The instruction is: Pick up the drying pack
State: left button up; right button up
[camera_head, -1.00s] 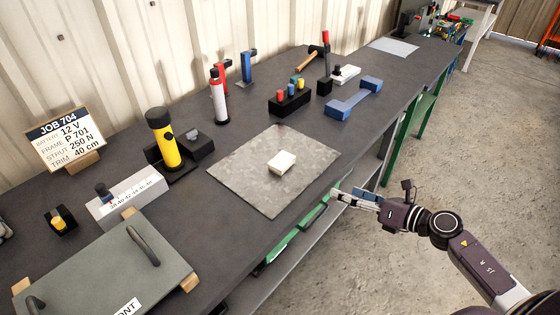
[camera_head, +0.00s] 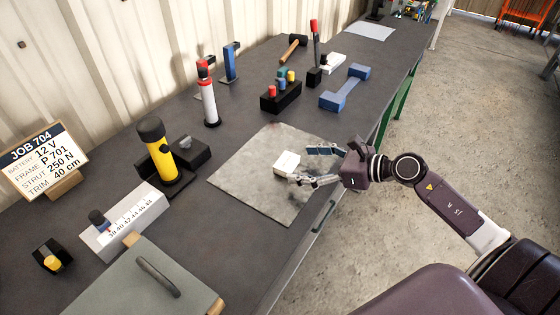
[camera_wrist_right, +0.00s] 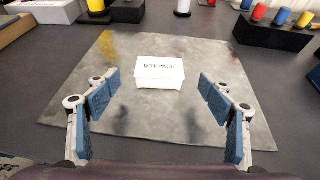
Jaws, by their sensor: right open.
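The drying pack (camera_head: 286,163) is a small white block lying on a grey mat (camera_head: 240,184) on the workbench. In the right wrist view the drying pack (camera_wrist_right: 160,74) carries dark lettering that reads "DRY PACK". My right gripper (camera_head: 308,166) comes in from the right over the mat, its fingers pointing at the pack. In the right wrist view the gripper (camera_wrist_right: 158,102) is open, with one finger on each side. The pack shows centred between them, slightly beyond the fingertips. My left gripper does not show.
Behind the mat stand a yellow cylinder (camera_head: 158,152), a red-and-white bottle (camera_head: 209,100) and a black block with coloured pegs (camera_head: 283,95). A grey lid with a handle (camera_head: 140,285) is at the front left.

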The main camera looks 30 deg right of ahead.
aim_at(288, 161)
jog(key=shift+w+a+p, duration=0.3)
jog(key=shift+w, duration=0.2)
jog(key=p+x, duration=0.1)
jog(key=x, duration=0.3)
jog(key=shift+w+a, duration=0.1)
jog(key=shift+w+a+f, duration=0.1)
jog(key=shift+f, duration=0.1)
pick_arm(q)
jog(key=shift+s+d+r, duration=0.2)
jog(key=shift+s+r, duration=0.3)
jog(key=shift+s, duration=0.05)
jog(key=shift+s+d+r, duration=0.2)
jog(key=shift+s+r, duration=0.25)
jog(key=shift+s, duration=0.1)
pick_arm(e)
jog(key=c, duration=1.3)
jog(key=shift+o, duration=0.2)
jog(key=shift+r, duration=0.15)
